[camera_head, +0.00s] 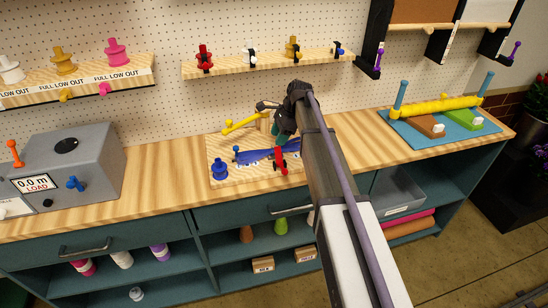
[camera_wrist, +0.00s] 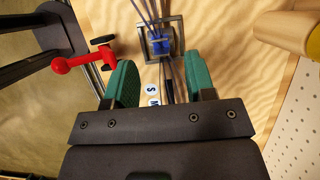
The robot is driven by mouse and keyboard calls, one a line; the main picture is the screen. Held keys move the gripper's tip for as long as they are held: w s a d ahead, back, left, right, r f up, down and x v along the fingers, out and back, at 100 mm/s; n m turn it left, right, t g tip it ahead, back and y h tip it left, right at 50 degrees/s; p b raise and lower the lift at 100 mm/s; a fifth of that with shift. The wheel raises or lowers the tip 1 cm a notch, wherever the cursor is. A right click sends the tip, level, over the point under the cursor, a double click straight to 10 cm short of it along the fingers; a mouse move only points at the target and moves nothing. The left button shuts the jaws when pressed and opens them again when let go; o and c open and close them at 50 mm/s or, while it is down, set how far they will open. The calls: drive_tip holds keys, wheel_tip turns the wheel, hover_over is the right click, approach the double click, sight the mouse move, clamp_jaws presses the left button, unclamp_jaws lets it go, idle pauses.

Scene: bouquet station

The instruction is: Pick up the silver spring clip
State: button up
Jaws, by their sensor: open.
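My gripper (camera_head: 281,136) is low over the pale wooden board (camera_head: 218,148) on the counter. In the wrist view its green-padded fingers (camera_wrist: 162,80) are apart, with nothing clamped between them. A grey square frame (camera_wrist: 179,30) sits around a blue piece (camera_wrist: 160,45) with thin dark stems, just beyond the fingertips. I cannot tell whether this frame is the silver spring clip. A small black and white fitting (camera_head: 249,56) stands on the upper wall shelf, too small to identify. My arm and gripper hide part of the board.
A red lever with black ends (camera_wrist: 85,58) is close to the left finger. A yellow bar (camera_head: 241,123), blue ribbon (camera_head: 255,156) and blue knob (camera_head: 220,169) are on the board. The grey load box (camera_head: 95,150) stands left.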

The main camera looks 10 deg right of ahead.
drive_tip(key=b+x, duration=0.5)
drive_tip(key=shift+d+f, duration=0.1)
drive_tip(key=shift+f, duration=0.15)
drive_tip(key=shift+r, duration=0.3)
drive_tip(key=c, duration=0.7)
